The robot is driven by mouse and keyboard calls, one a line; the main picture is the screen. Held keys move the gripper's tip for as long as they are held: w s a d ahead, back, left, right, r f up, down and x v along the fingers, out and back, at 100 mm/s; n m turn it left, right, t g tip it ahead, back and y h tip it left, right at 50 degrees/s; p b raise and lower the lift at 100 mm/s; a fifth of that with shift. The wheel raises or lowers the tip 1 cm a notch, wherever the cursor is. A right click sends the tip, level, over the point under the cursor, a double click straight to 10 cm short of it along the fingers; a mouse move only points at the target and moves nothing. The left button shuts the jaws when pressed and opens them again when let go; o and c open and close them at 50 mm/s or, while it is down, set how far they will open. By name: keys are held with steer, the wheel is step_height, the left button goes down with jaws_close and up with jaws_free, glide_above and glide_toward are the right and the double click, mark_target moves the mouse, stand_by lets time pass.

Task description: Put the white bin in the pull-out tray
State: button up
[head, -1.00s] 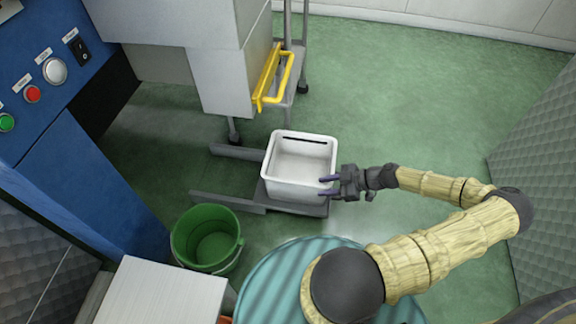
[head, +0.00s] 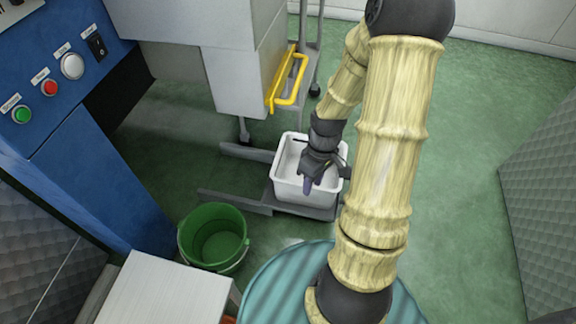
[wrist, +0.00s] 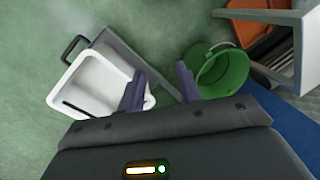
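The white bin (head: 284,160) is an open box standing upright on the grey pull-out tray (head: 318,212), low near the floor. In the wrist view the bin (wrist: 90,78) covers much of the tray (wrist: 122,48), whose dark handle sticks out at upper left. I cannot tell whether the bin sits fully within the tray's edges. My gripper (head: 309,184) hides part of the bin in the head view. In the wrist view my gripper (wrist: 160,88) has its two purple fingers apart, with nothing between them. The left finger overlaps the bin's right side; contact is unclear.
A green bucket (head: 215,238) stands left of the tray. Grey rails (head: 235,200) run from the tray leftward under the machine. A yellow handle (head: 290,80) juts out above. A teal ribbed round top (head: 285,285) is in front. Green floor is free at right.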

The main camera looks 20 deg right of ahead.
steer(key=s+a+r+m+t+h, duration=0.1)
steer(key=a+r+m+t, duration=0.3)
steer(key=a+r, duration=0.3)
step_height(320, 180, up, 6)
steer(key=shift+s+a+f+m+h, duration=0.15)
steer(key=shift+s+a+m+h, duration=0.25)
steer(key=shift+m, duration=0.5)
steer(key=w+p+v, duration=0.2)
steer(key=p+v, duration=0.8)
steer(key=shift+r+p, duration=0.35)
steer(key=shift+r, duration=0.15)
steer(key=shift+w, duration=0.1)
steer(key=shift+f, duration=0.1)
